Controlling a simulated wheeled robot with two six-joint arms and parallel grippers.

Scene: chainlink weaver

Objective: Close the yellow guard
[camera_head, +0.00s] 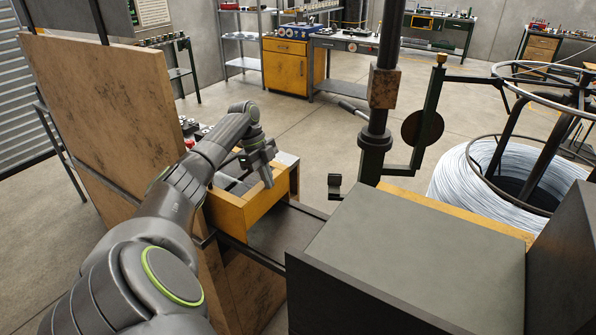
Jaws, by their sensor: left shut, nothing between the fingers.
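What looks like the yellow guard (249,209) is a box-shaped yellow part left of centre, beside the dark machine bed. Its near side and right end show; dark grey parts sit between its walls. I cannot tell how far open it stands. My left arm reaches in from the lower left and partly covers the guard's left end. My left gripper (262,172) hangs over the guard's top, pointing down, shut and empty. I cannot tell whether it touches the guard. My right gripper is out of the picture.
A large dark machine block (420,255) fills the lower right. A dark vertical post (376,110) with a side bracket stands behind it. A coil of pale wire (470,185) sits on a stand at the right. A tall brown panel (105,120) rises at the left.

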